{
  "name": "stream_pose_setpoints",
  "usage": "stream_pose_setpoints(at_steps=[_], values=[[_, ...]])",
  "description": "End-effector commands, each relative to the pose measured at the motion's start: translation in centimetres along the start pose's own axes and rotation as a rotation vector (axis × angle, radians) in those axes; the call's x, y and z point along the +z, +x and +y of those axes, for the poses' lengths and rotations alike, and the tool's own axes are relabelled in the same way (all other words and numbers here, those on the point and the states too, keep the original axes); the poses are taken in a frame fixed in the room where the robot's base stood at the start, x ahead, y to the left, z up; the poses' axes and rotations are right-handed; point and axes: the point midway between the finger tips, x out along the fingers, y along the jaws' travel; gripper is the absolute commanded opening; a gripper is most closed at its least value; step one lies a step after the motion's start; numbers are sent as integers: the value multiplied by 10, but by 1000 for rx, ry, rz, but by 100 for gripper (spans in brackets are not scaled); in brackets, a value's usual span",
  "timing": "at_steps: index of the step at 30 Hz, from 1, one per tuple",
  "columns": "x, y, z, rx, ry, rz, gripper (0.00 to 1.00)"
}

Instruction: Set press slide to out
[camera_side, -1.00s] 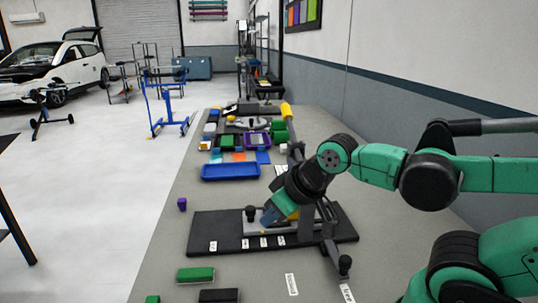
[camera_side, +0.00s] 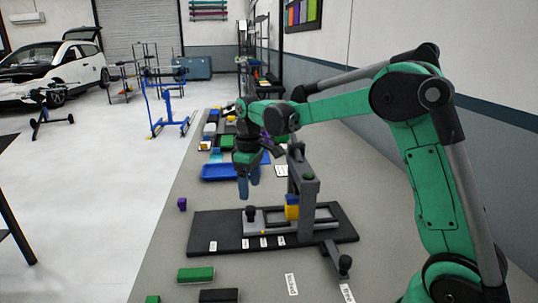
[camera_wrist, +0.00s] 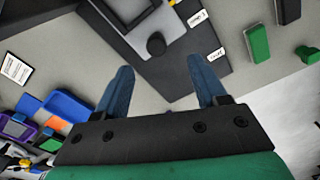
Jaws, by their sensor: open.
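The press stands on a black base plate (camera_side: 205,236) on the grey bench. Its pale slide plate (camera_side: 258,228) lies on the base and carries a black knob (camera_side: 250,213) at its left end. A yellow block (camera_side: 292,207) sits under the press's upright frame (camera_side: 309,190). My gripper (camera_side: 248,186) points down with blue fingers, above and behind the knob, touching nothing. In the wrist view the two fingers (camera_wrist: 162,90) are spread apart and empty. The knob shows there too (camera_wrist: 156,44), beyond the fingertips.
A lever with a black ball end (camera_side: 344,262) sticks out at the press's front right. A blue tray (camera_side: 230,172) lies behind. A small purple block (camera_side: 182,204) is at the left edge. Green (camera_side: 196,274) and black (camera_side: 218,295) blocks lie in front.

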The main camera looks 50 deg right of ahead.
Motion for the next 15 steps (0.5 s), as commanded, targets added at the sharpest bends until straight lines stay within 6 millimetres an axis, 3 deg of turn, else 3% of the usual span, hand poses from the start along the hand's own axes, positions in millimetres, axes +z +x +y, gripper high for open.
stream_pose_setpoints(at_steps=[5,15], values=[[-2,12,6,-15,-15,-24,65],[-1,56,5,-14,-14,-23,65]])
